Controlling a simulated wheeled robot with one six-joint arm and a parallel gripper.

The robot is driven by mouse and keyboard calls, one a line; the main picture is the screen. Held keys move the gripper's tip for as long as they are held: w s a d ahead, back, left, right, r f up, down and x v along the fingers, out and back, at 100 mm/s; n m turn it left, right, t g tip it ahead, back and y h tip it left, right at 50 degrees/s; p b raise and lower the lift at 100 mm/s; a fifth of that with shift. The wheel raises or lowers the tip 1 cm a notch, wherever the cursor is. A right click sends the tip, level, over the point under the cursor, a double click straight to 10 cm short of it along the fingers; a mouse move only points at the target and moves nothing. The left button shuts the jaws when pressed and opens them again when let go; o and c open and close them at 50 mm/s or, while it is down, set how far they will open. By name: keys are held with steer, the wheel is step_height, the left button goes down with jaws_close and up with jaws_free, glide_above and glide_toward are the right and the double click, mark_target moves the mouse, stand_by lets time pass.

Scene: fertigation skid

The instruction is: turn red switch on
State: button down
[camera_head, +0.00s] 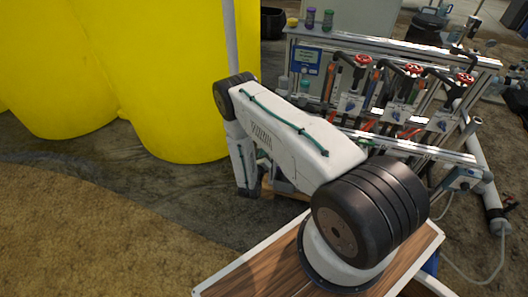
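I cannot make out a red switch for certain. The skid carries several red handwheels: a left one (362,60), a middle one (412,70) and a right one (464,78). A blue-and-white panel (306,60) is on the skid's left end, and a small grey-blue box (462,179) is at its lower right; no red switch can be told on either. My arm crosses the middle of the picture, and its far part hangs down left of the skid. My gripper's fingers cannot be seen; my own arm may hide them.
Large yellow tanks (170,85) stand at the left. The skid's pale top rail (420,50) and lower rail (405,143) run across the right. Bottles (328,20) stand on its top left. A pipe (480,165) and hose lie at the right. Bare ground (90,235) is open at lower left.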

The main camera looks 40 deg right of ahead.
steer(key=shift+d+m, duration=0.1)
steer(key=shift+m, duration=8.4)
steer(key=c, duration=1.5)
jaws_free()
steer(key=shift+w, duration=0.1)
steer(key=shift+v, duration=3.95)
